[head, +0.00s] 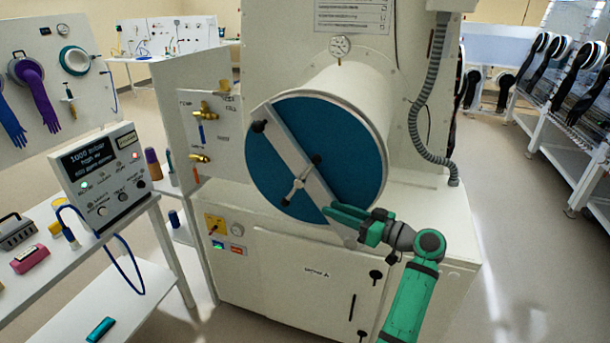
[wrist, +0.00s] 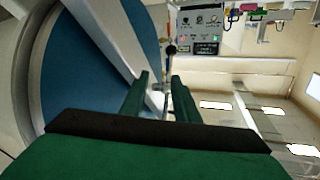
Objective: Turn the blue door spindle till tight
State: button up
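The blue round door (head: 290,130) closes the front of a white cylindrical chamber. A pale bar (head: 283,147) crosses it diagonally, with a dark knob at its upper-left end. The door spindle (head: 298,184), a metal cross handle with dark tips, sits at the door's middle; it shows no blue. My green gripper (head: 332,211) is at the bar's lower right, below and right of the spindle. In the wrist view my gripper's fingers (wrist: 158,95) are apart, with the pale bar (wrist: 103,35) running down behind and between them. I cannot tell whether they touch it.
A pressure gauge (head: 340,46) tops the chamber (head: 365,90). A valve panel (head: 205,130) with brass fittings stands left of the door. A grey hose (head: 415,110) hangs at the right. A display box (head: 100,175) sits on the left bench. The floor at right is clear.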

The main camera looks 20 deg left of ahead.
aim_at(303, 177)
notch_tip(303, 177, up, 7)
jog(key=n+g+y, duration=0.1)
jog(key=n+g, duration=0.1)
jog(key=n, duration=0.1)
jog(key=x, duration=1.1)
jog(key=shift+r, duration=0.25)
grip_shut()
